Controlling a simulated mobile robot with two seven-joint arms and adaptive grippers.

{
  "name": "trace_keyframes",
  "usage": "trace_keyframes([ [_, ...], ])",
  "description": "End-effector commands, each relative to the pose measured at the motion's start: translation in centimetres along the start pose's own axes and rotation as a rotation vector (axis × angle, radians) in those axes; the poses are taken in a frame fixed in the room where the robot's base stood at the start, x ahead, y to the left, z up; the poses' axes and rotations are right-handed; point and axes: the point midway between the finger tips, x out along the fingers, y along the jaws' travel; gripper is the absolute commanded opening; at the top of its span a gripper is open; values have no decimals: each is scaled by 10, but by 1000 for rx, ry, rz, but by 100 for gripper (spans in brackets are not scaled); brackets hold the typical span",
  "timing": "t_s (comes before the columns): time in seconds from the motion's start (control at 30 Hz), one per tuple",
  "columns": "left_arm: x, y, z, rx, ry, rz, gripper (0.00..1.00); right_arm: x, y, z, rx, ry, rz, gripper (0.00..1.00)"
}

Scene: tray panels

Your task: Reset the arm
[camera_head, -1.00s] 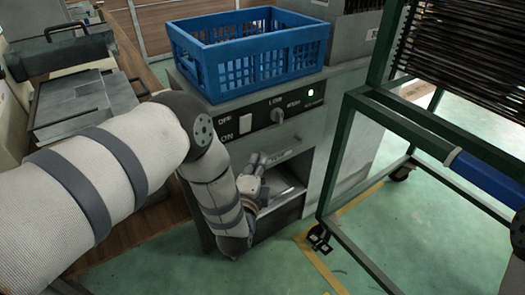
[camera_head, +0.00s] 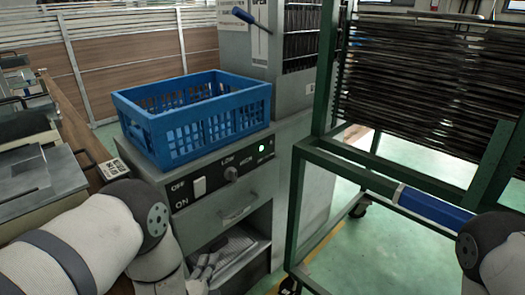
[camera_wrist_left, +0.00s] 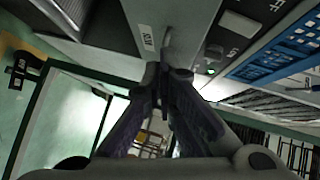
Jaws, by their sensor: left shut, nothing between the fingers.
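My left arm (camera_head: 75,250) comes in from the lower left, bent at a dark joint. My left gripper (camera_head: 210,262) is low in the head view, partly cut off by the bottom edge. It appears in front of the cabinet's open lower compartment (camera_head: 262,240), below and left of the drawer handle (camera_head: 237,214). In the left wrist view the fingers (camera_wrist_left: 165,75) meet at their tips with nothing between them. My right arm (camera_head: 490,250) shows only partly at the lower right; its gripper is out of view.
A blue crate (camera_head: 208,133) stands on the grey cabinet (camera_head: 215,190) with a knob and switches. A green rack (camera_head: 300,215) holding dark panels stands close on the right. Grey equipment (camera_head: 40,175) sits on the left bench. Green floor (camera_head: 335,240) shows between cabinet and rack.

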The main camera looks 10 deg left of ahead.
Motion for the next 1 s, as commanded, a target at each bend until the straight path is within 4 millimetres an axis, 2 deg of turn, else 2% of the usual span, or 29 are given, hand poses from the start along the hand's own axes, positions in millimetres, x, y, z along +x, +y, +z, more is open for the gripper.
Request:
trace_keyframes([
  [0.07,-35,41,22,-192,-50,246,0,-8,0,-4,0,21,-1,0],
  [0.1,-62,66,35,-315,-112,391,0,-11,0,-6,0,30,-1,0],
  [0.13,-85,83,45,-405,-173,494,0,-13,0,-7,0,36,-2,0],
  [0.17,-110,98,54,-489,-243,589,0,-15,0,-8,0,41,-2,0],
  [0.2,-145,113,66,-595,-352,702,0,-17,-1,-9,0,48,-2,0],
  [0.23,-172,122,73,-667,-440,777,0,-19,-1,-10,0,53,-2,0],
  [0.3,-233,135,88,-806,-658,913,0,-23,-1,-12,0,64,-3,0],
  [0.4,-308,137,101,-934,-947,1027,0,-26,-1,-14,1,74,-3,0],
  [0.5,-355,131,107,-996,-1148,1073,0,-28,-1,-15,1,79,-4,0],
  [0.63,-378,127,109,-1021,-1252,1087,0,-28,-1,-15,1,80,-4,0],
  [1.0,-378,127,109,-1022,-1254,1087,0,-28,-1,-15,1,80,-4,0],
])
